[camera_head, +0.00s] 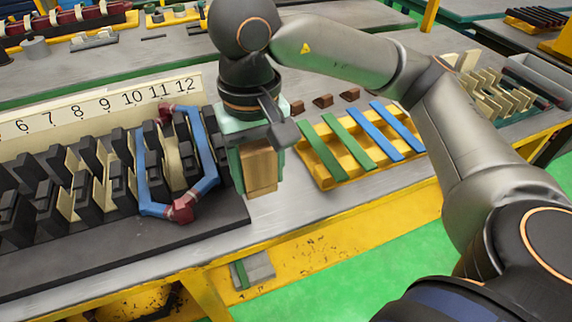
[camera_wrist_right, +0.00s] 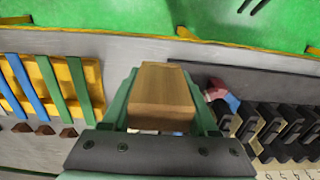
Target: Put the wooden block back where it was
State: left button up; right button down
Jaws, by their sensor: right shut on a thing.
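The wooden block (camera_head: 259,167) is a light brown box held upright in my right gripper (camera_head: 258,172). In the right wrist view the block (camera_wrist_right: 163,96) sits between the two green fingers of the gripper (camera_wrist_right: 164,90), which are shut on it. In the head view the block is above the grey table, between the black stator fixture on its left and the yellow tray on its right. Whether its lower end touches the table, I cannot tell. My left gripper is in neither view.
The black stator fixture (camera_head: 130,250) carries several slots, a numbered strip (camera_head: 110,105) and a blue coil with red ends (camera_head: 203,186). The yellow tray (camera_head: 346,165) holds green and blue strips. Several small brown blocks (camera_head: 322,101) lie behind it. Bare table lies around the block.

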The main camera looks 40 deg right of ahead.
jog(key=w+d+f, duration=0.6)
jog(key=d+f, duration=0.1)
jog(key=shift+w+d, duration=0.2)
jog(key=shift+w, duration=0.1)
jog(key=shift+w+d+f, duration=0.25)
jog(key=shift+f, duration=0.25)
jog(key=f, duration=0.3)
jog(key=shift+w+d+f, duration=0.15)
jog(key=shift+d, duration=0.15)
jog(key=shift+f, duration=0.25)
jog(key=shift+f, duration=0.2)
jog(key=shift+c, duration=0.8)
grip_release()
